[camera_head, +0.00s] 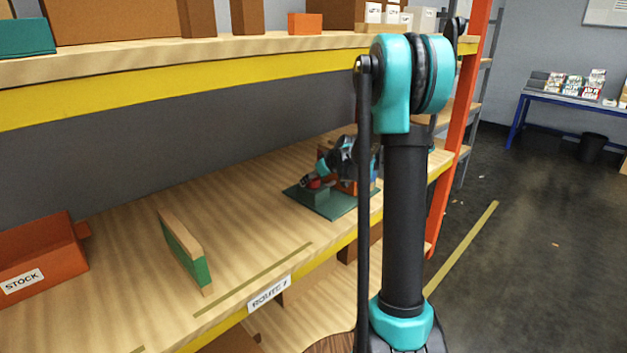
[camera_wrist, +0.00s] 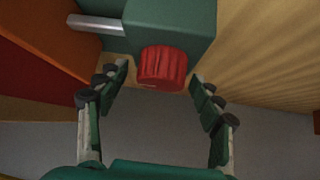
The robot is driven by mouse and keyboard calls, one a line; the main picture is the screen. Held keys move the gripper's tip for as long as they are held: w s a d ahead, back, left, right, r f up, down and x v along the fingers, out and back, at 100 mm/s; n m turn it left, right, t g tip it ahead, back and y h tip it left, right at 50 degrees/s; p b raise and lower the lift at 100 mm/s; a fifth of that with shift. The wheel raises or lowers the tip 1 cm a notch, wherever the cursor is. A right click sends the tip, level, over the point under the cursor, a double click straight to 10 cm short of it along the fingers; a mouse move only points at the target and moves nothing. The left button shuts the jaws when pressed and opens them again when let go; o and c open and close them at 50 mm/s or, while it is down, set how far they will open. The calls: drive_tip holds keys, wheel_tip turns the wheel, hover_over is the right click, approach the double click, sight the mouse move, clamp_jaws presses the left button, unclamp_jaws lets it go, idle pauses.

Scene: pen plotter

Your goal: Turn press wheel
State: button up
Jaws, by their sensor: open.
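The press wheel is a red ribbed knob (camera_wrist: 163,68) on the front of a green block (camera_wrist: 172,22) in the wrist view. A grey rod (camera_wrist: 97,24) sticks out of the block's left side. In the head view the wheel is a small red spot (camera_head: 313,183) above a dark green base plate (camera_head: 328,205), partly covered by my arm. My gripper (camera_wrist: 160,77) is open, with one finger on each side of the wheel. Gaps show between the fingertips and the wheel, and I see no contact. In the head view my gripper (camera_head: 309,181) is small and hard to make out.
An orange body (camera_wrist: 45,50) stands left of the block. On the wooden shelf, a green-and-wood upright panel (camera_head: 184,252) and an orange STOCK bin (camera_head: 40,262) stand to the left. The upper shelf's yellow beam (camera_head: 180,88) runs above. An orange post (camera_head: 462,130) stands to the right.

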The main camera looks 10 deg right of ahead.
drive_tip(key=shift+w+f, duration=0.1)
drive_tip(key=shift+c, duration=0.2)
drive_tip(key=c, duration=1.1)
drive_tip(key=shift+m, duration=0.3)
